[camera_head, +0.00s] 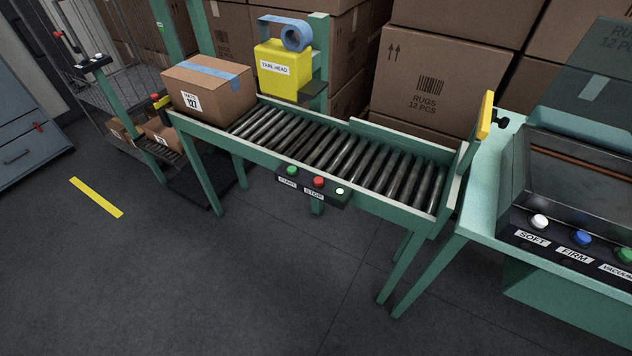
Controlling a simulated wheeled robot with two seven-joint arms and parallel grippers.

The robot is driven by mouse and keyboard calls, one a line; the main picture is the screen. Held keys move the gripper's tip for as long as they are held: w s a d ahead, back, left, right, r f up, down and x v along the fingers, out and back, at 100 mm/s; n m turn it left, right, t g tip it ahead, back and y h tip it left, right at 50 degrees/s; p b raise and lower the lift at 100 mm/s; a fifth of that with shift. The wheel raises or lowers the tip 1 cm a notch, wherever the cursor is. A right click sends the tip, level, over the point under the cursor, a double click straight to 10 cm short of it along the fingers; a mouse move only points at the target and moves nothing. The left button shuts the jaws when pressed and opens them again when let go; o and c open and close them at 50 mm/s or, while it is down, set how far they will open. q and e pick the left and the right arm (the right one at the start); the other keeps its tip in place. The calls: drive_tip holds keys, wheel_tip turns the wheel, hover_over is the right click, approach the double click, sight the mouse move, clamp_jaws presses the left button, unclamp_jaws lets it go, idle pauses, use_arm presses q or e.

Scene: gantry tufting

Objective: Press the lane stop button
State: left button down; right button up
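The lane is a green-framed roller conveyor (340,150) in the middle of the view. A small dark control box (327,195) hangs on its front rail. The box carries a red button (319,182) above a "STOP" label (314,193). A green button (292,170) sits to its left above a "START" label. Neither of my grippers is in view, and nothing covers the red button.
A taped carton (209,86) sits at the conveyor's left end, beside the yellow tape head (277,70). A yellow-ended gate (484,115) stands at the right end. A green bench (485,210) with SOFT, FIRM and VACUUM buttons is at right. The floor (220,290) in front is clear.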

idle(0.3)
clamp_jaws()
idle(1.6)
